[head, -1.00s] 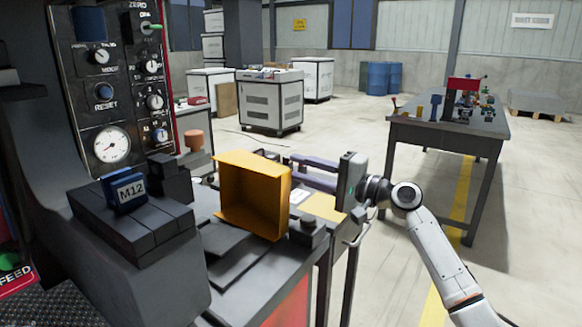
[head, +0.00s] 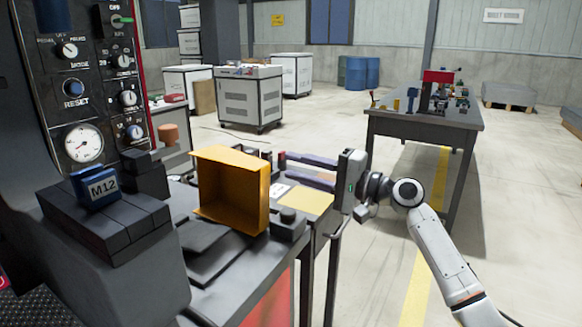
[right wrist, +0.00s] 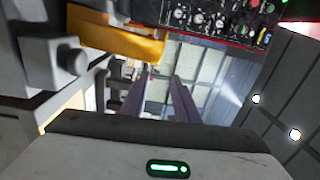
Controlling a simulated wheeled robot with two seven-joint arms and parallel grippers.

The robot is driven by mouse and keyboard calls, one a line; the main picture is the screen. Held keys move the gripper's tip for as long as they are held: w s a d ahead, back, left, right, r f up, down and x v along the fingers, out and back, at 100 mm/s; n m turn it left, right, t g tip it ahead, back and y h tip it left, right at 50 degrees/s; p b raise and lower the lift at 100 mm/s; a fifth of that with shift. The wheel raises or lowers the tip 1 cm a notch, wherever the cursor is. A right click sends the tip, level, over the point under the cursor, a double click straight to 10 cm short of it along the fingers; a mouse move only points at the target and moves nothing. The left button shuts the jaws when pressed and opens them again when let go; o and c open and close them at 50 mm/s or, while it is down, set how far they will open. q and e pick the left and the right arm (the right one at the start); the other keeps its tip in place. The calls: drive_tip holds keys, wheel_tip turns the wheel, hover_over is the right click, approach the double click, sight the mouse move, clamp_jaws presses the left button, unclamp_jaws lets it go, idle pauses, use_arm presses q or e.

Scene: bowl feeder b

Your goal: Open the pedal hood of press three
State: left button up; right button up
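My right gripper (head: 281,164) is just right of and behind the orange guard, fingers pointing left. Its two fingers are apart with nothing between them, as the right wrist view (right wrist: 158,80) also shows. My left gripper is not in view.
A control panel (head: 95,80) with knobs and a gauge rises at the left. A block labelled M12 (head: 103,187) sits on the dark machine bed. A workbench (head: 425,125) with tools stands behind my right arm. Open floor lies to the right.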

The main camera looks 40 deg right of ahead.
drive_tip(key=b+v, duration=0.1)
drive_tip(key=v, duration=0.6)
drive_tip(key=shift+s, duration=0.25)
idle(0.3)
drive_tip(key=shift+d, duration=0.1)
